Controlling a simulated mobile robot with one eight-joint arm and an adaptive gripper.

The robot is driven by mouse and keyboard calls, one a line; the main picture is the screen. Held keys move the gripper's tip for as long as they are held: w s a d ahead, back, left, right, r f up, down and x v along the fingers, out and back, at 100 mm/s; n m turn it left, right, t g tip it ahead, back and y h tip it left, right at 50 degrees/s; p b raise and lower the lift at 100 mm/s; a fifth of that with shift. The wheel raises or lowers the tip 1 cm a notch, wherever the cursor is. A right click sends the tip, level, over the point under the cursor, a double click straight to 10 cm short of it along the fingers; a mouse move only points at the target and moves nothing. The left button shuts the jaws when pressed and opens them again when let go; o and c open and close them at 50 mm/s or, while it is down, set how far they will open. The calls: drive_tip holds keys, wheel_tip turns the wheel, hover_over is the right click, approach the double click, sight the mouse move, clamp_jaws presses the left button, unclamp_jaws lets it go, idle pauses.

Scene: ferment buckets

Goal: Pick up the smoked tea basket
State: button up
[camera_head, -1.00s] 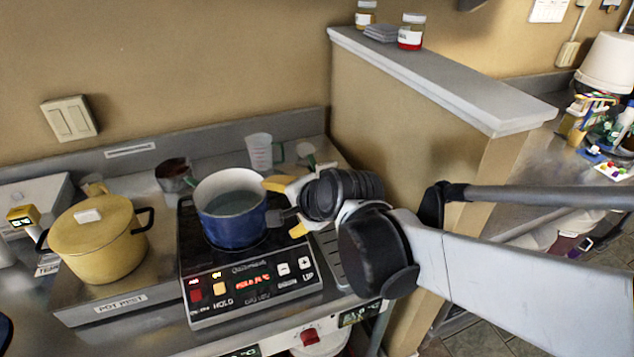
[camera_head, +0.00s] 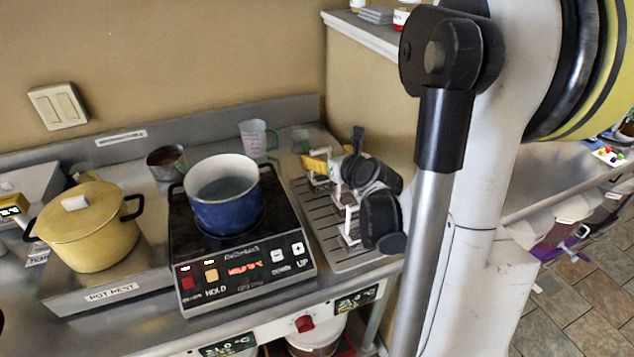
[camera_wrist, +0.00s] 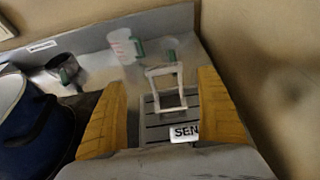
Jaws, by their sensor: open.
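My gripper (camera_head: 332,190) is over the slatted rack (camera_head: 338,258) right of the hot plate. In the wrist view its two yellow fingers (camera_wrist: 165,108) are wide apart with nothing held between them. A pale upright frame (camera_wrist: 165,90) appears between the fingers, standing on the rack. A white label (camera_wrist: 185,132) reading "SEN" lies in front of it, its end cut off by the right finger. I cannot pick out a basket marked as smoked tea in either view. My gripper and arm hide part of the rack in the head view.
A blue pot (camera_head: 226,197) stands on the black hot plate (camera_head: 238,255), left of the rack. A lidded yellow pot (camera_head: 88,226) is further left. A clear measuring cup (camera_head: 254,138) with a green handle stands behind. A tan half-wall (camera_head: 370,110) borders the right.

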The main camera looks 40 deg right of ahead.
sight(322, 152)
drive_tip(key=b+x, duration=0.1)
drive_tip(key=x, duration=0.1)
drive_tip(key=b+x, duration=0.1)
drive_tip(key=x, duration=0.2)
drive_tip(key=shift+d+f, duration=0.3)
drive_tip(key=shift+f, duration=0.05)
drive_tip(key=shift+r, duration=0.1)
drive_tip(key=shift+c, duration=0.3)
drive_tip(key=c, duration=1.5)
